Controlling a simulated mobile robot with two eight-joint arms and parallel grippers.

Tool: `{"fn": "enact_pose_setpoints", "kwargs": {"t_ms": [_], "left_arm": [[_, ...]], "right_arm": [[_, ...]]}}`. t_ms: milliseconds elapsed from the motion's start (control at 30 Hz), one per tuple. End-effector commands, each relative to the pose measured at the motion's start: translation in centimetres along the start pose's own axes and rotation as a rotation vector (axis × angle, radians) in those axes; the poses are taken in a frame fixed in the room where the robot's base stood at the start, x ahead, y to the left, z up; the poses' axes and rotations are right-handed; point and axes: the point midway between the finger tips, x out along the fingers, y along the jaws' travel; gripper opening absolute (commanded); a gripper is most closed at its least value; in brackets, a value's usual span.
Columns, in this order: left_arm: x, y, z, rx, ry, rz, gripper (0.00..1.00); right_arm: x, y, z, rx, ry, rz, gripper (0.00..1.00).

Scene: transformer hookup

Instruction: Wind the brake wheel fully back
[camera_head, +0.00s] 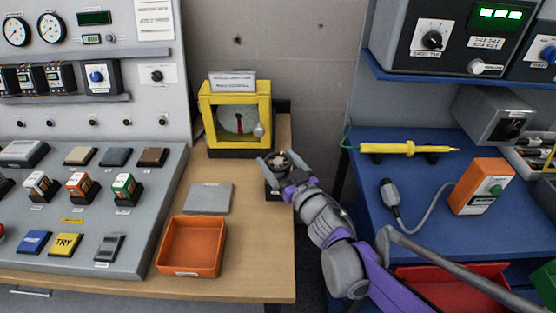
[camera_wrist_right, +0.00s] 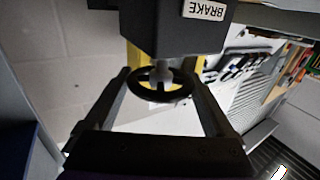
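The brake wheel (camera_wrist_right: 152,86) is a dark spoked ring on a short grey shaft under a dark housing with a BRAKE label (camera_wrist_right: 203,10). In the head view, the wheel (camera_head: 279,161) is at the back right edge of the wooden bench, partly hidden by my right gripper. My right gripper (camera_head: 283,163) has its fingers spread on either side of the wheel. The wrist view shows the same gripper (camera_wrist_right: 158,78) with the rim between the fingers; I cannot tell whether they touch it. My left gripper is out of view.
A yellow-framed gauge box (camera_head: 235,112) stands just behind the wheel. An orange tray (camera_head: 192,247) and a grey plate (camera_head: 209,198) lie on the bench. A gap separates it from the blue bench (camera_head: 390,150) holding a yellow probe (camera_head: 408,148).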

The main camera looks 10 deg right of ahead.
Motion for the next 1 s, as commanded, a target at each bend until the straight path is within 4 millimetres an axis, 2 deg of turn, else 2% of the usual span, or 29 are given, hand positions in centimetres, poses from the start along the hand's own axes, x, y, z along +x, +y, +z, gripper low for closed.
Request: {"fn": "enact_pose_setpoints", "kwargs": {"t_ms": [33,167,200,367,533,733,1000], "left_arm": [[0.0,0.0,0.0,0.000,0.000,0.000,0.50],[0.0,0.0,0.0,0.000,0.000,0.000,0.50],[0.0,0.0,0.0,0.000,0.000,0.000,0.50],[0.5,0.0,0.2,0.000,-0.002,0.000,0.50],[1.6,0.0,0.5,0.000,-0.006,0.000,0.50],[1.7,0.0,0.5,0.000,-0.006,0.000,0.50],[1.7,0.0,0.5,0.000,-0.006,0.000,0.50]], "right_arm": [[0.0,0.0,0.0,0.000,0.000,0.000,0.59],[0.0,0.0,0.0,0.000,0.000,0.000,0.35],[0.0,0.0,0.0,0.000,0.000,0.000,0.33],[0.0,0.2,0.0,-0.001,0.006,-0.028,0.33],[0.1,0.3,0.1,-0.002,0.005,-0.130,0.33],[0.1,0.2,-0.1,0.001,0.002,-0.228,0.33],[0.0,0.0,0.0,0.002,0.001,-0.242,0.33]]}}
